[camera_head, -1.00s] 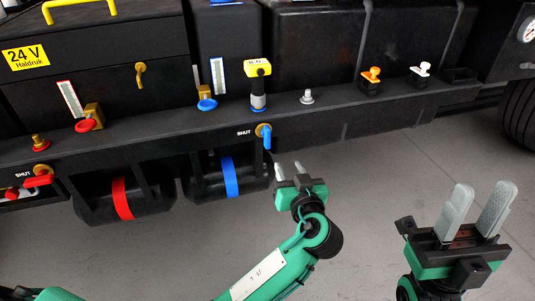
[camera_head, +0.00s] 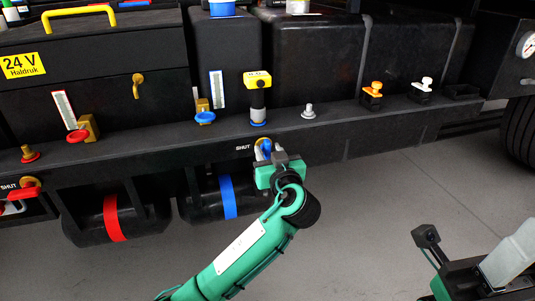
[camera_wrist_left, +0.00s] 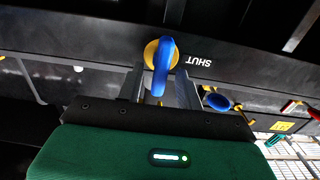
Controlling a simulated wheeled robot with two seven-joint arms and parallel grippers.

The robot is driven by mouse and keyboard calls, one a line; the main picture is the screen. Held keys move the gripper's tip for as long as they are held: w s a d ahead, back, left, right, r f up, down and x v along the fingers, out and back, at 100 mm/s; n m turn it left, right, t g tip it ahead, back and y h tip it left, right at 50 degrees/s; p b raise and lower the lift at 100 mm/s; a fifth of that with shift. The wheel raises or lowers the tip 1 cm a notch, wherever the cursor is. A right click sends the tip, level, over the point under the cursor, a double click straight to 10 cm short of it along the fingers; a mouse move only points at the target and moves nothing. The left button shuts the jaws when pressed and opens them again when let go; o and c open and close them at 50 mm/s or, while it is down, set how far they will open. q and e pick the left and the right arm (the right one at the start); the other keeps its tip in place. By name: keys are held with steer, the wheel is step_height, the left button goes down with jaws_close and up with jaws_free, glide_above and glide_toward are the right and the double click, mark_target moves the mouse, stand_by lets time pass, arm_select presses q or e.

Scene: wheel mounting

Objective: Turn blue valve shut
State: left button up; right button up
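The blue valve has a blue lever handle (camera_head: 266,148) on a brass fitting, on the front of the dark rail beside a "SHUT" label. In the left wrist view the blue handle (camera_wrist_left: 162,68) points down toward my gripper, away from the "SHUT" label's side. My left gripper (camera_head: 278,160) is at the valve; in its wrist view the two fingers (camera_wrist_left: 161,88) are apart, one on each side of the handle. I cannot tell whether they touch it. My right gripper (camera_head: 512,258) is at the bottom right corner, partly cut off, with one finger showing.
A red valve handle (camera_head: 22,193) sits at the far left by another "SHUT" label. Tanks with a red band (camera_head: 115,218) and a blue band (camera_head: 228,197) hang below the rail. A blue knob (camera_head: 205,118) and a yellow-topped fitting (camera_head: 257,80) stand above.

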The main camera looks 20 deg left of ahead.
arm_select(q)
steer(key=shift+x, duration=0.85)
jaws_close()
